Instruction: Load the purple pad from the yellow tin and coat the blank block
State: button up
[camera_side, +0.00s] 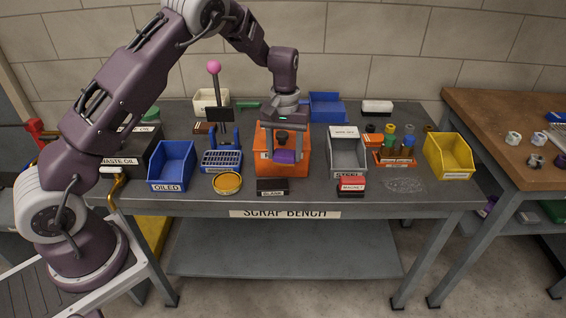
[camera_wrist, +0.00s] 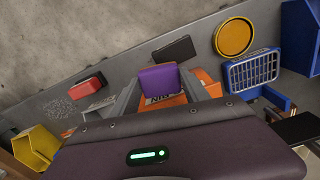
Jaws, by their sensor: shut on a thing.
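My gripper (camera_side: 284,146) is shut on the purple pad (camera_side: 285,157), which hangs between the fingers in front of or over an orange box. In the wrist view the purple pad (camera_wrist: 159,79) sits between the fingertips. The yellow tin (camera_side: 227,183) is round and lies near the front edge of the bench, left of my gripper; it also shows in the wrist view (camera_wrist: 234,37). The blank block (camera_side: 272,187) is black, with a "BLANK" label, just right of the tin. It appears dark in the wrist view (camera_wrist: 174,50). The pad is apart from both.
The orange box (camera_side: 265,158) stands behind the block. A blue "OILED" bin (camera_side: 172,165) and blue grate (camera_side: 221,161) are left. A grey bin (camera_side: 347,155), red magnet (camera_side: 351,187), orange rack (camera_side: 394,158) and yellow bin (camera_side: 448,156) are right.

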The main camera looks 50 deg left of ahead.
jog(key=s+a+n, duration=0.1)
jog(key=s+a+f+n, duration=0.1)
jog(key=a, duration=0.1)
jog(key=s+a, duration=0.1)
jog(key=a, duration=0.1)
jog(key=shift+s+a+f+n, duration=0.2)
jog(key=shift+s+f+n, duration=0.1)
jog(key=shift+n, duration=0.1)
send_over(270, 180)
jog(key=s+a, duration=0.1)
jog(key=s, duration=0.1)
jog(key=f, duration=0.5)
jog(key=shift+w+a+f, duration=0.1)
jog(key=shift+w+a, duration=0.05)
jog(key=shift+w, duration=0.05)
jog(key=shift+w+d, duration=0.45)
jog(key=shift+w, duration=0.1)
jog(key=shift+w+d, duration=0.3)
jog(key=shift+w, duration=0.1)
jog(key=shift+f, duration=0.55)
jog(key=shift+s, duration=0.1)
